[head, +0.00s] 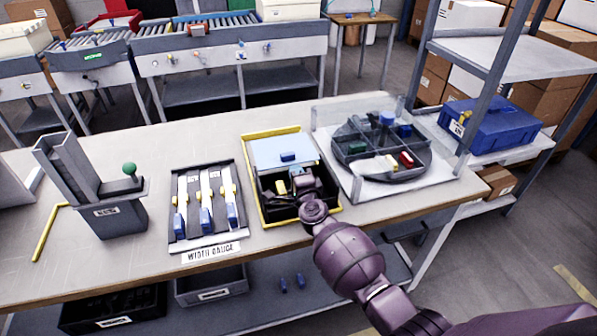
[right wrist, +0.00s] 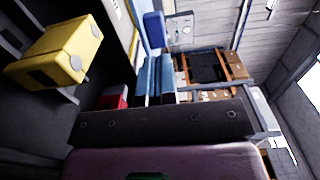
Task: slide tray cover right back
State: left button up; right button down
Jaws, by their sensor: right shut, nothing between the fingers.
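The tray (head: 333,208) has a yellow rim and a dark inside. Its pale blue cover (head: 270,151) lies over the back part, with a small blue handle (head: 288,156) on top. The front part is uncovered. A yellow block (head: 281,187) lies in it and shows large in the right wrist view (right wrist: 55,55). My right gripper (head: 299,183) is shut and empty at the uncovered part, in front of the handle and to the right of the yellow block. It hides part of the tray's right inside. My left gripper is out of view.
A round divided tray (head: 350,151) with coloured pieces and a clear panel stands close on the right. The width gauge (head: 206,203) lies to the left. A dark stand with a green knob (head: 129,169) is farther left. Bare bench lies in front of the tray.

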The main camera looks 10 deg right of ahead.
jog(key=s+a+r+n+y+p, duration=0.2)
jog(key=s+r+n+y, duration=0.1)
jog(key=s+n, duration=0.55)
jog(key=s+d+f+n+g+h, duration=0.1)
jog(key=s+d+f+n+g, duration=0.1)
jog(key=s, duration=0.7)
jog(key=s+d+f+n+g+h, duration=0.1)
jog(key=s+d+f+n+g, duration=0.1)
jog(key=s+d+f+n, duration=0.2)
jog(key=s+d+f+n+g+h, duration=0.1)
jog(key=s+d+f+n, duration=0.3)
jog(key=s, duration=1.2)
jog(key=d+f+g, duration=0.1)
jog(key=d, duration=0.2)
jog(key=shift+s+d+f+h, duration=0.15)
jog(key=shift+d+f+h, duration=0.15)
jog(key=shift+h, duration=0.1)
